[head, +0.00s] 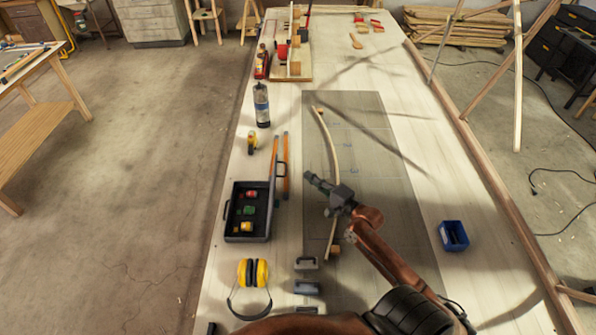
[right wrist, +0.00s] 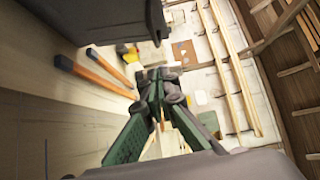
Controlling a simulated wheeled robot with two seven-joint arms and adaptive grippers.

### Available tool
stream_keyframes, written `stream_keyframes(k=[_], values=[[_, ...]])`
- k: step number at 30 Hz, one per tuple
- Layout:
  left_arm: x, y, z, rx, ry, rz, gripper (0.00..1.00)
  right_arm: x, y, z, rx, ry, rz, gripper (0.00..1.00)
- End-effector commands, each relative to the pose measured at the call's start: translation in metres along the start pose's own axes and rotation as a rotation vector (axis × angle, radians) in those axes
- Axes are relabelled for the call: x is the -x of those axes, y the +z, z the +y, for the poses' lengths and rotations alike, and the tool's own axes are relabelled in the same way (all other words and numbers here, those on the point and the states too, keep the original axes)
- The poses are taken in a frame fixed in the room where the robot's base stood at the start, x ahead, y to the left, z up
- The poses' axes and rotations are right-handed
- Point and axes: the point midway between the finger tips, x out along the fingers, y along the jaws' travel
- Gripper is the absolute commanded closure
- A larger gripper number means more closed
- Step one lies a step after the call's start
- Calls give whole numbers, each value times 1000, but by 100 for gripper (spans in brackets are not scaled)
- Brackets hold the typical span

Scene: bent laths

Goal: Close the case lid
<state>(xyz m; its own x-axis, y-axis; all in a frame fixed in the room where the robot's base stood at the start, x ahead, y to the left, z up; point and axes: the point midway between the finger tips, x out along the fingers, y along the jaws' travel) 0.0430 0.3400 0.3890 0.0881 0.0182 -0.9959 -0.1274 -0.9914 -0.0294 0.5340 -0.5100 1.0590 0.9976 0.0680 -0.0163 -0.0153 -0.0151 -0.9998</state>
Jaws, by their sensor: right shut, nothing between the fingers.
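The dark case (head: 246,238) stands open on the long workbench, left of its middle, with a red, a green and a yellow item inside. Its lid (head: 272,196) stands up along the case's right side, with a handle at its far right. In the right wrist view a dark panel that looks like the lid (right wrist: 110,22) fills the upper left. My right gripper (head: 309,178) reaches in from the lower right and is to the right of the lid, apart from it. Its fingers (right wrist: 157,80) are together and empty. My left gripper is out of view.
A bent lath (head: 331,143) lies on the dark mat (head: 375,150) near my gripper. Yellow earmuffs (head: 252,272), a spray can (head: 261,104) and a blue bin (head: 453,236) stand around. The bench's right part is mostly clear.

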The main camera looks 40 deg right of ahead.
Motion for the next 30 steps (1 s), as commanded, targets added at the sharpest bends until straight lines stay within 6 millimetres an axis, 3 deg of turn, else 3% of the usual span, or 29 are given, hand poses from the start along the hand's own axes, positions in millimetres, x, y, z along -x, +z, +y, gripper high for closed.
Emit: stream_keyframes(k=[3,9,23,24,30], values=[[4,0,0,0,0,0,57,-25,0,-2,0,-4,0,100],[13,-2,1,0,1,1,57,-44,20,-2,-2,-2,1,100],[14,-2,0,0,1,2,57,-50,26,0,1,0,5,100],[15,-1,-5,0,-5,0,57,-49,9,1,11,5,5,100],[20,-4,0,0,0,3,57,-52,26,-3,7,6,4,100]])
